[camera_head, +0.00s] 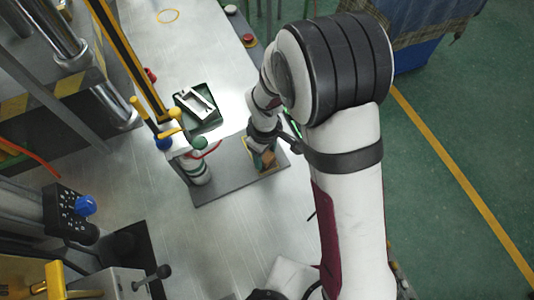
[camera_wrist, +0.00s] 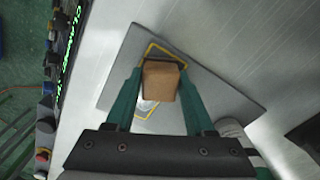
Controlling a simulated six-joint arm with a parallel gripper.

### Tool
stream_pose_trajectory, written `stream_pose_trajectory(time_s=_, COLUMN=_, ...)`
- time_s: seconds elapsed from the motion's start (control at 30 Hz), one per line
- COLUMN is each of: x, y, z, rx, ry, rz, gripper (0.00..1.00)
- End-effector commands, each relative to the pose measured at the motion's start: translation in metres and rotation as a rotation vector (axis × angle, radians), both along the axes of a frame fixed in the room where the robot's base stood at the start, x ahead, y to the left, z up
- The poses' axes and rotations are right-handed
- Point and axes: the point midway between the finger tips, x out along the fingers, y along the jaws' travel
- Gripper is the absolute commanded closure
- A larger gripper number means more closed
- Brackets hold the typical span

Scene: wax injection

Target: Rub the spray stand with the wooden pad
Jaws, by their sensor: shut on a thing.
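My gripper (camera_wrist: 160,92) has two green fingers shut on the wooden pad (camera_wrist: 161,78), a small brown block. In the head view, my gripper (camera_head: 261,150) is over the right part of a flat grey plate (camera_head: 222,187), with the pad (camera_head: 268,160) partly hidden. In the wrist view, the pad is over a yellow outline on the grey plate (camera_wrist: 225,93). I cannot tell if the pad touches it. A white and green cylinder (camera_head: 198,172) stands on the plate's left end. I cannot tell which part is the spray stand.
A dark green tray with a metal mould (camera_head: 197,104) lies behind the plate. A machine with a yellow bar (camera_head: 128,55) and a black control block with a blue knob (camera_head: 72,212) stand at the left. The metal table (camera_head: 190,240) is clear in front of the plate.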

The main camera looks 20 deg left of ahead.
Motion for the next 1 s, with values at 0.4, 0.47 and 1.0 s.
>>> stream_pose_trajectory(time_s=0.4, x=0.026, y=0.028, z=-0.005, rx=0.000, ry=0.000, rz=0.001, gripper=1.00)
stream_pose_trajectory(time_s=0.47, x=0.030, y=0.032, z=-0.006, rx=0.000, ry=0.000, rz=0.001, gripper=1.00)
stream_pose_trajectory(time_s=1.0, x=0.046, y=0.049, z=-0.005, rx=-0.002, ry=0.001, rz=0.001, gripper=1.00)
